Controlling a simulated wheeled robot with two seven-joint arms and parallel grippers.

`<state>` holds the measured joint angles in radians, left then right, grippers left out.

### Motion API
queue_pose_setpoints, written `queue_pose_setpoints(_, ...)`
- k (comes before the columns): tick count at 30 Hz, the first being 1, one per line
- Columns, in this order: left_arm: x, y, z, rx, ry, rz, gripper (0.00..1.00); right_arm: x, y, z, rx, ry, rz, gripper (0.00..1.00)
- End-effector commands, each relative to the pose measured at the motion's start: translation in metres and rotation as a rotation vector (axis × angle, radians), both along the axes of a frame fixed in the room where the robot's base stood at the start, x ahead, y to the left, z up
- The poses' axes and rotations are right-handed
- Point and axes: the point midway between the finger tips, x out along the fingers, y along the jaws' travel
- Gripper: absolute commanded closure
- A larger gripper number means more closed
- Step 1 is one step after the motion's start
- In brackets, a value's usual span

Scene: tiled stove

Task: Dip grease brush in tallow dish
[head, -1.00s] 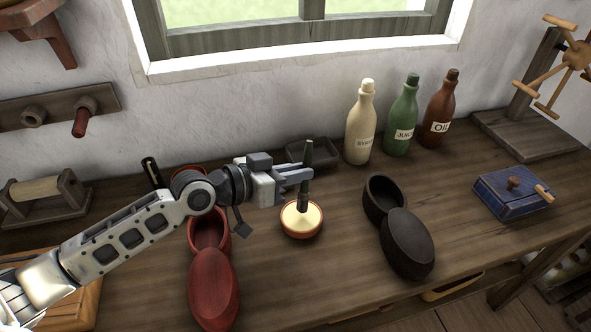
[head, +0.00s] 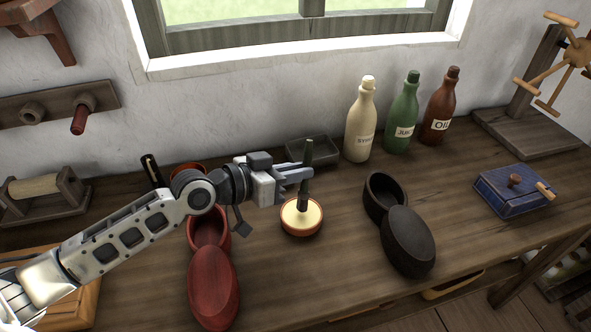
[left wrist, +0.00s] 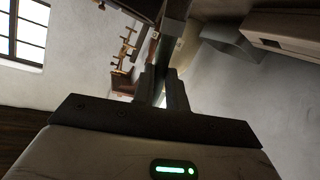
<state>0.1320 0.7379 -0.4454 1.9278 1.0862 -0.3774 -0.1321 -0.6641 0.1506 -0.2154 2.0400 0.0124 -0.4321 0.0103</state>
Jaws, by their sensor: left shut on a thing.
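My left gripper (head: 302,173) is shut on the dark green handle of the grease brush (head: 308,153). The brush stands nearly upright, with its dark lower end over the tallow dish (head: 300,229). The dish is a small round brown bowl with pale yellow tallow (head: 291,216) in it, on the bench. The brush's lower end meets the tallow in the head view; I cannot tell how deep it sits. In the left wrist view the gripper fingers (left wrist: 163,88) close around a dark shaft. My right gripper is not in view.
A red oval box (head: 214,285) stands left of the dish, a black oval box (head: 408,242) right of it. A dark tray (head: 313,147) lies behind. Bottles (head: 401,118) line the wall, and a blue box (head: 513,192) sits at right. Bench between dish and black box is clear.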

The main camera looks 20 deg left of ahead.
Motion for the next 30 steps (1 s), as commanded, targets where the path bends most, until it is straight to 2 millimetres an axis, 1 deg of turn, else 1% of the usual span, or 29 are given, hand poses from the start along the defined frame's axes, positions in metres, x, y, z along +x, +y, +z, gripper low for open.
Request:
queue_pose_setpoints(21, 0.0002, 0.0002, -0.0093, 0.000, 0.000, 0.000, 1.00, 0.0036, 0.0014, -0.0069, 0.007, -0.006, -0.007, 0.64)
queue_pose_setpoints(30, -0.0001, 0.0001, -0.0098, 0.001, 0.002, 0.000, 1.00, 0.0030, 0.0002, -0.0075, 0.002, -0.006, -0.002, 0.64)
